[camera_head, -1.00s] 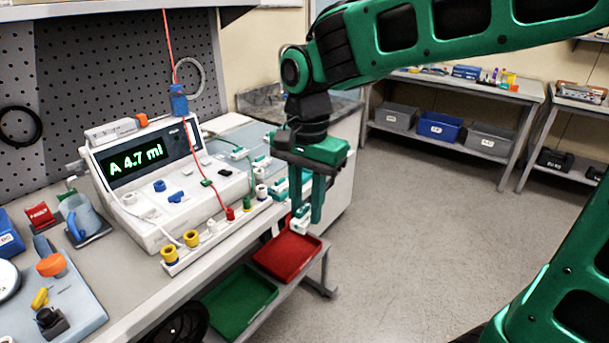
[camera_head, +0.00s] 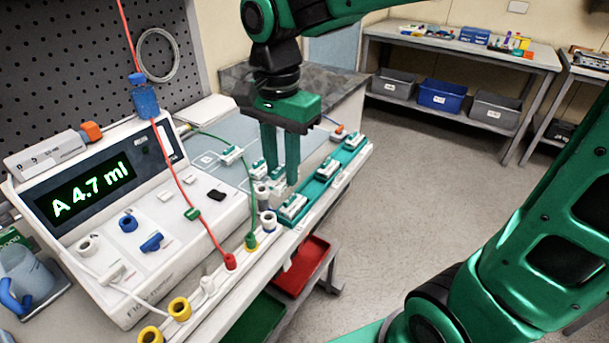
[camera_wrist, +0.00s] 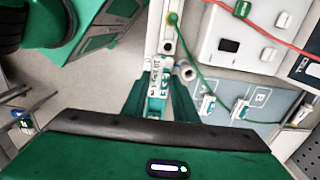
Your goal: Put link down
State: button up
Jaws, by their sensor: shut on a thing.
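My gripper (camera_head: 280,182) points down over the far end of the bench, beside a teal tray (camera_head: 312,186) at the bench edge. In the wrist view, its fingers (camera_wrist: 160,84) are shut on a white and green link (camera_wrist: 157,90) with a printed label. In the head view the fingers mostly hide the held link, and I cannot tell whether it touches anything below. Several similar links sit along the tray, among them a near one (camera_head: 293,207) and a far one (camera_head: 355,140).
The pump (camera_head: 110,200), reading A 4.7 ml, stands left of my gripper. Its red line (camera_head: 185,190) and a green line (camera_head: 240,160) run close by. A white strip with coloured ports (camera_head: 205,290) lies along the front edge. A red bin (camera_head: 303,268) is below; open floor lies right.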

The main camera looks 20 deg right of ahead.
jog(key=shift+w+d+f, duration=0.1)
jog(key=shift+w+d, duration=0.05)
jog(key=shift+w, duration=0.2)
jog(key=w+d+f, duration=0.2)
jog(key=d, duration=0.1)
jog(key=w+d+f, duration=0.2)
jog(key=d, duration=0.1)
jog(key=w+d+f, duration=0.2)
jog(key=w+d, duration=0.1)
jog(key=shift+w+f, duration=0.1)
jog(key=shift+f, duration=2.3)
jog(key=shift+f, duration=0.15)
jog(key=o, duration=1.1)
jog(key=shift+c, duration=0.2)
